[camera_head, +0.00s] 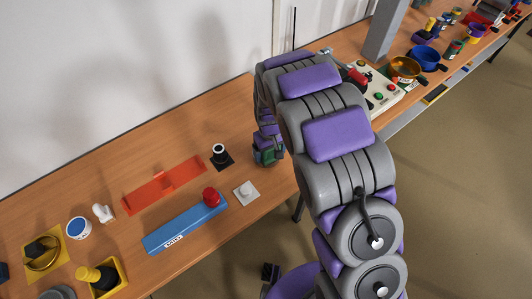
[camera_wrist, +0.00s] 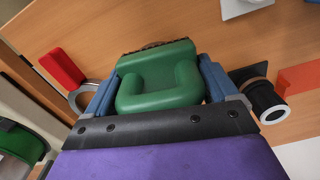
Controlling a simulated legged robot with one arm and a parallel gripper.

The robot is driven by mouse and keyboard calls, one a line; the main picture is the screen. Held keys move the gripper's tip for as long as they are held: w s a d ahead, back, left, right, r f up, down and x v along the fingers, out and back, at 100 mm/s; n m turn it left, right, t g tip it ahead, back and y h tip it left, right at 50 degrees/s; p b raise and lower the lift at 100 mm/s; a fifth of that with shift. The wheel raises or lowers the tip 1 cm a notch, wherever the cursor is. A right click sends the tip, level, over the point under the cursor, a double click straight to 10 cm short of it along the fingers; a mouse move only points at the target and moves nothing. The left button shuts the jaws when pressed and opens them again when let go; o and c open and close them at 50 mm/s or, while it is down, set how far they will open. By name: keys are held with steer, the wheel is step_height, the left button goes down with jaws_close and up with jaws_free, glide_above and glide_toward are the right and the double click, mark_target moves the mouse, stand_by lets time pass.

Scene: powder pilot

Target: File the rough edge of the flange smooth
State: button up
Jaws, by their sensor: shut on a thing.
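My gripper (camera_wrist: 160,82) is shut on a green D-shaped handle (camera_wrist: 160,103), with a blue finger on each side. A dark, rough-looking strip (camera_wrist: 155,47) shows at the handle's far edge; this may be the file's face. In the head view my gripper (camera_head: 267,150) is low over the bench, partly behind my own arm. A grey metal ring (camera_wrist: 77,101) lies beside a red block (camera_wrist: 63,68) at the left of the wrist view. It may be the flange, but I cannot tell. I see no rough edge clearly.
A black cylinder with a white end (camera_head: 220,152) stands near my gripper. An orange-red tray (camera_head: 135,199), a blue bar with a red knob (camera_head: 185,224) and a white plate with a knob (camera_head: 246,193) are on the bench. A control box (camera_head: 383,99) stands behind my arm.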

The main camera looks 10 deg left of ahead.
steer(key=shift+d+r+p, duration=0.1)
steer(key=shift+r+p, duration=0.2)
steer(key=shift+r, duration=0.65)
steer(key=shift+a+r+p, duration=0.3)
steer(key=shift+a+r, duration=0.1)
steer(key=shift+r, duration=0.3)
steer(key=shift+a+r+p, duration=0.25)
steer(key=shift+a+r, duration=0.15)
steer(key=shift+r, duration=0.5)
steer(key=shift+d+r, duration=0.25)
steer(key=shift+d, duration=0.45)
steer(key=shift+a, duration=0.1)
steer(key=shift+a, duration=0.1)
